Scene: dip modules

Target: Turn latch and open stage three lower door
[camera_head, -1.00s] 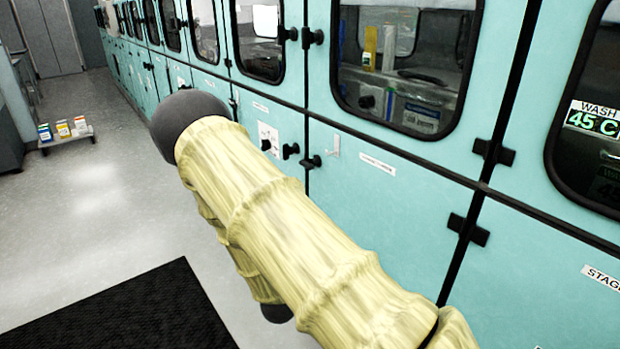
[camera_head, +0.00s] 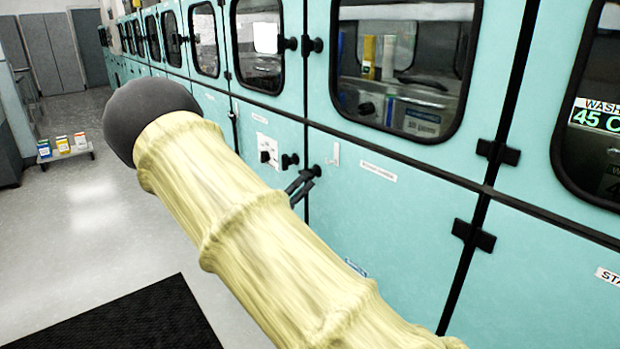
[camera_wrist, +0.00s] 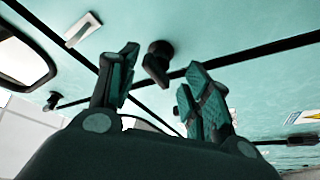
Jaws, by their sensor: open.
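A teal lower door (camera_head: 390,235) fills the middle of the head view; its small label is unreadable. Dark hinges (camera_head: 472,235) sit at its right edge. It looks closed. A dark latch (camera_wrist: 157,60) at the door seam shows in the wrist view, between and just beyond the fingertips of my gripper (camera_wrist: 161,72). The fingers are apart, with nothing gripped. In the head view the dark finger ends (camera_head: 301,186) just show past my yellow-sleeved arm, by the seam. The arm hides the rest of my gripper. Contact with the latch cannot be told.
A white hook-like handle (camera_head: 336,154) is on the door, right of the seam. Another dark knob (camera_head: 289,160) is on the panel to the left. Windowed upper doors (camera_head: 400,70) run above. A low cart with boxes (camera_head: 65,153) stands far left; the floor between is clear.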

